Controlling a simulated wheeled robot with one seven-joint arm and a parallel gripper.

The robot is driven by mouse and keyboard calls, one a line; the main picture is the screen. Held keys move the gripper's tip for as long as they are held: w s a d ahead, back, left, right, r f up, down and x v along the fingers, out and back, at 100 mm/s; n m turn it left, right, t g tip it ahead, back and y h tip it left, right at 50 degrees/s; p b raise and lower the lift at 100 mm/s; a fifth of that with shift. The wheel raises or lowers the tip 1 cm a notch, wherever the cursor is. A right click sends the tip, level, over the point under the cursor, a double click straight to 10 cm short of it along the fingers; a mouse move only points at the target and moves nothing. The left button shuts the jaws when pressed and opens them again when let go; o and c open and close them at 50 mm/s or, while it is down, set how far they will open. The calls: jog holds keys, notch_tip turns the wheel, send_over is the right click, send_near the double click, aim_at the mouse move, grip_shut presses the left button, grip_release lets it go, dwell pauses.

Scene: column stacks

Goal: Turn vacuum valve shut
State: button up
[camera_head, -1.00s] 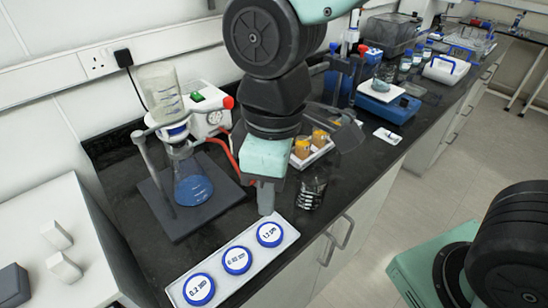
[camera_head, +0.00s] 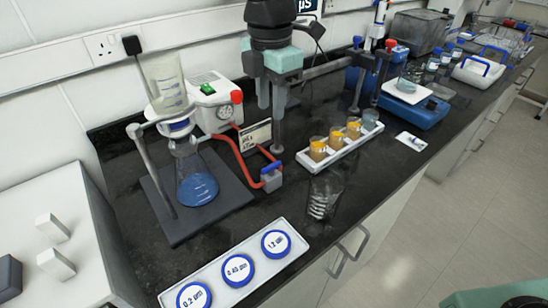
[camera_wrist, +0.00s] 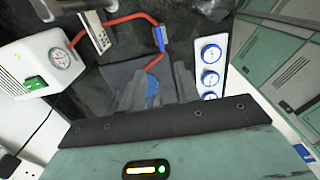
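The vacuum valve (camera_head: 271,178) is a small grey block with a blue handle on the red hose, standing on the black bench right of the filter flask. In the wrist view its blue handle (camera_wrist: 159,38) shows beyond my fingertips, lying along the line of the hose. My gripper (camera_head: 271,125) is open and empty, above and behind the valve in the head view. In the wrist view the two fingers (camera_wrist: 158,82) are apart, with the flask's blue liquid visible between them. The fingers do not touch the valve.
The filter flask (camera_head: 197,187) stands on a dark base plate, left of the valve. The white vacuum pump (camera_head: 213,107) with a gauge and a label card (camera_head: 256,136) are behind. A rack of orange samples (camera_head: 340,148) and a glass beaker (camera_head: 322,196) are right. A filter tray (camera_head: 216,275) lies in front.

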aim_at(271, 165)
notch_tip(271, 165, down, 15)
jog(key=shift+f+p, duration=0.1)
jog(key=shift+p, duration=0.8)
grip_shut()
